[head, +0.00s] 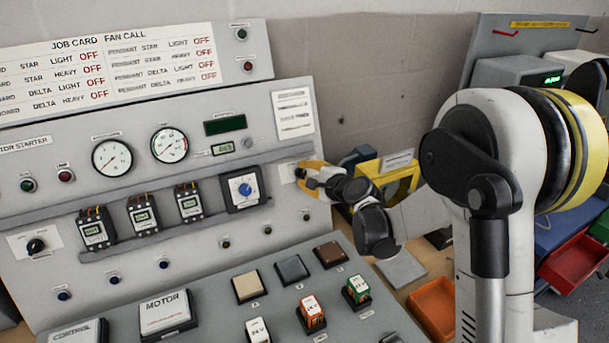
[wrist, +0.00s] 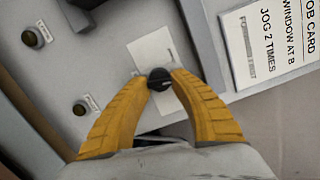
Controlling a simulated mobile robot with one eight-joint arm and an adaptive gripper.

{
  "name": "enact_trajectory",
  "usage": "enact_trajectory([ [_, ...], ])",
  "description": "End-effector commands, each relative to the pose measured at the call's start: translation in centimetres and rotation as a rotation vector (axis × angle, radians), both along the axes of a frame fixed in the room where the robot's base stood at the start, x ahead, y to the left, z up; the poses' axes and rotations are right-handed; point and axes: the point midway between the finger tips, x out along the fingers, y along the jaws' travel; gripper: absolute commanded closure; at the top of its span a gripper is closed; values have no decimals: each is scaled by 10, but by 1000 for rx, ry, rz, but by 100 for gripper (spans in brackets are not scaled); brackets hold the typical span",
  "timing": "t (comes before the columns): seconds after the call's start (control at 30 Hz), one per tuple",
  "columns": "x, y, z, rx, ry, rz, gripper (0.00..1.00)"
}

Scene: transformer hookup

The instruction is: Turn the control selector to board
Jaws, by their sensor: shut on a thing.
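A black selector knob (wrist: 159,79) sits on a white label plate (wrist: 150,55) in the wrist view. The yellow fingers of my gripper (wrist: 160,82) are closed around this knob, one fingertip on each side. A light pointer line shows on the knob, but the plate's lettering is too small to read. Another black rotary knob (head: 36,246) on a white plate stands at the panel's far left.
A blue dial (head: 243,187) in a dark frame is left of my gripper. Two gauges (head: 112,157) and several small meters (head: 143,214) cover the panel. Coloured blocks (head: 311,312) stand on the sloped desk below. An orange tray (head: 434,306) lies at right.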

Motion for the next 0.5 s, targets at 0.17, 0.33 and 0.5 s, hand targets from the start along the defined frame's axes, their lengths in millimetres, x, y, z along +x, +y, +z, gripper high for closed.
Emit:
enact_trajectory([
  [0.17, 1, 0, 1, -144, -60, 56, 100],
  [0.33, 1, 0, 1, -284, -119, 112, 100],
  [0.5, 1, 0, 2, -423, -177, 166, 100],
])
